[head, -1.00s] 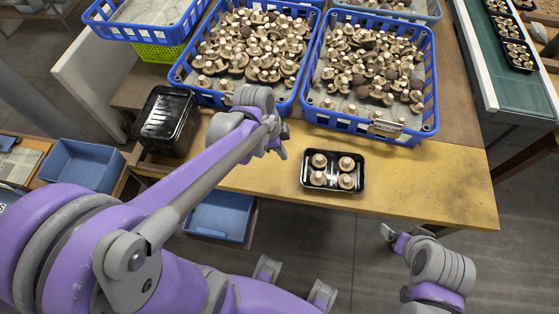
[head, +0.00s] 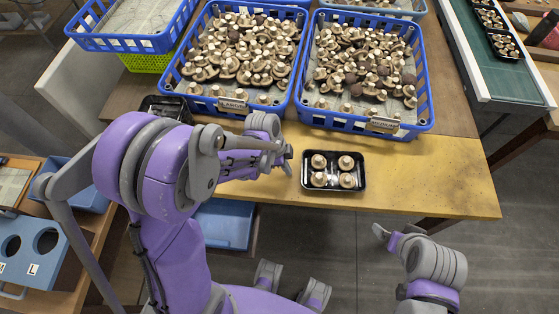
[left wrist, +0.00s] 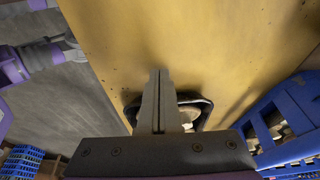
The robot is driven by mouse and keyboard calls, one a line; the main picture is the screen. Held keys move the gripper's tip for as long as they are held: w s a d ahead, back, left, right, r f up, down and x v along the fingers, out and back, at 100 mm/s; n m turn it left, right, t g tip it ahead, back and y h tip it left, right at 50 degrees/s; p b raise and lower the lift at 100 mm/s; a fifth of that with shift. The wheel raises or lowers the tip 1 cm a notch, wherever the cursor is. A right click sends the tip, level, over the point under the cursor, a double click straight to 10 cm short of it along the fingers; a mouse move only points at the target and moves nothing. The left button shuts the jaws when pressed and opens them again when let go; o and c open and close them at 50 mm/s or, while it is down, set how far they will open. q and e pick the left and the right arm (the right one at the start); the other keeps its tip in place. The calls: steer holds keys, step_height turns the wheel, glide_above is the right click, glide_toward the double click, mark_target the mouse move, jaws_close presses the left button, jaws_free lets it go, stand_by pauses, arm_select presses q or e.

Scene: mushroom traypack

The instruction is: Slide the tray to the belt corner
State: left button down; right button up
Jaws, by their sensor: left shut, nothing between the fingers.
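The black tray (head: 334,188) lies on the yellow table top near its front edge, with several mushrooms in it. My left gripper (head: 288,160) is shut and empty, low beside the tray's left side; I cannot tell whether it touches. In the left wrist view, the shut fingers (left wrist: 159,75) cover part of the tray, whose dark rim (left wrist: 207,104) shows behind them.
Two blue crates of mushrooms, left (head: 172,86) and right (head: 425,118), stand behind the tray. A black tray stack (head: 165,106) is partly hidden by my left arm. The table top (head: 430,180) right of the tray is clear. Several filled trays (head: 505,46) sit on the belt.

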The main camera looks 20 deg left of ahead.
mark_target(372, 178)
arm_select(q)
steer(key=shift+w+d+r, duration=0.1)
steer(key=shift+w+d, duration=0.15)
steer(key=shift+d, duration=0.45)
steer(key=shift+w+d+r, duration=0.1)
steer(key=shift+w+d, duration=0.1)
steer(key=shift+d, duration=0.45)
steer(key=shift+d, duration=0.1)
steer(key=w+d+b, duration=0.1)
steer(key=w+d, duration=0.1)
steer(key=d, duration=0.5)
steer(key=w+d+b, duration=0.1)
steer(key=w+d, duration=0.2)
steer(key=d, duration=0.4)
steer(key=w+d+b, duration=0.1)
steer(key=w+d, duration=0.1)
steer(key=d, duration=0.6)
steer(key=shift+w+f, duration=0.15)
steer(key=w+d, duration=0.1)
steer(key=d, duration=0.4)
steer(key=w+d, duration=0.2)
steer(key=d, duration=0.3)
steer(key=w+d, duration=0.2)
steer(key=d, duration=0.3)
steer(key=shift+b, duration=0.4)
steer(key=shift+a, duration=0.15)
